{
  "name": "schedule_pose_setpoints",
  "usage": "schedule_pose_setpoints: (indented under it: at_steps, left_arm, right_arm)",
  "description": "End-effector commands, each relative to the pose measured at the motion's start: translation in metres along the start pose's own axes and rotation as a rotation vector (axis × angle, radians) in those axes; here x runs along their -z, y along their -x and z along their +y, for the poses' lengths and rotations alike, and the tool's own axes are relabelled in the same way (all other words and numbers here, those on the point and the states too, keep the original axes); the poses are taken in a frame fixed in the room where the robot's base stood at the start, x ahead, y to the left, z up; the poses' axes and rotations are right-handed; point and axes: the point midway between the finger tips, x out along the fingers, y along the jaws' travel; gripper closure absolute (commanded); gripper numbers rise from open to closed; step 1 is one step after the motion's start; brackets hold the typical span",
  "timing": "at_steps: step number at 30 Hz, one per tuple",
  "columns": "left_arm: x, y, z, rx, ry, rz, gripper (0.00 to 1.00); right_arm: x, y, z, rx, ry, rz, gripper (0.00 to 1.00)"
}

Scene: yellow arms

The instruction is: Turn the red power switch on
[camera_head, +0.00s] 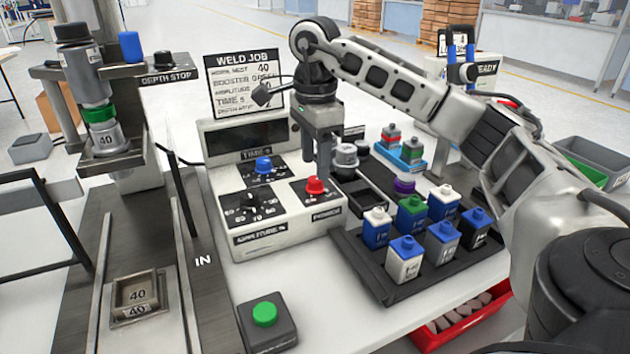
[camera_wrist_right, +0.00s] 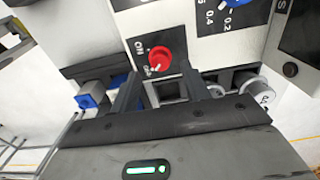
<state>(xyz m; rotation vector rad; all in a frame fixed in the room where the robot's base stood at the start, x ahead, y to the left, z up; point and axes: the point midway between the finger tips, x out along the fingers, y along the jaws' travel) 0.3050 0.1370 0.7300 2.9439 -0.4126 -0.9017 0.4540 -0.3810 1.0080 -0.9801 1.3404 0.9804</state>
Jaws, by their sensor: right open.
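The red power switch (camera_head: 315,186) is a round red knob on a black plate on the sloped front of the white weld control box (camera_head: 272,240). In the right wrist view the red knob (camera_wrist_right: 160,58) sits just beyond the fingertips, with an ON mark on its plate. My right gripper (camera_head: 322,170) points down, open and empty, right above or beside the knob; whether it touches the knob I cannot tell. In the right wrist view my right gripper (camera_wrist_right: 165,90) shows its fingers near the picture's middle. My left gripper is not in view.
A blue knob (camera_head: 264,165) and a black knob (camera_head: 250,200) share the box. A black tray (camera_head: 425,280) of colored canisters stands to the right. A green button (camera_head: 265,313) sits in front, and the press (camera_head: 110,150) stands left.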

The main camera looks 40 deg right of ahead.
Motion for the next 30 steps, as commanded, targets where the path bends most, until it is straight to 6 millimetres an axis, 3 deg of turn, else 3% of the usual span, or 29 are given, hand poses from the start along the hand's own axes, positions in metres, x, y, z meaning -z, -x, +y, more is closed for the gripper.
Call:
schedule_pose_setpoints:
  at_steps: [7,18,23,30]
  left_arm:
    - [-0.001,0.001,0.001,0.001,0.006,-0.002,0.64]
    - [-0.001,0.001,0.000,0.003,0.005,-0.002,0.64]
    - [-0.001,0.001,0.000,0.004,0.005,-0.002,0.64]
    - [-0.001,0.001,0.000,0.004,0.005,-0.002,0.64]
  right_arm:
    - [0.001,-0.030,0.000,0.000,-0.001,0.001,0.53]
    - [0.000,-0.035,0.000,0.001,0.000,-0.001,0.53]
    - [0.000,-0.035,0.000,0.001,0.000,-0.001,0.95]
    - [0.000,-0.035,0.000,0.000,-0.007,-0.001,0.98]
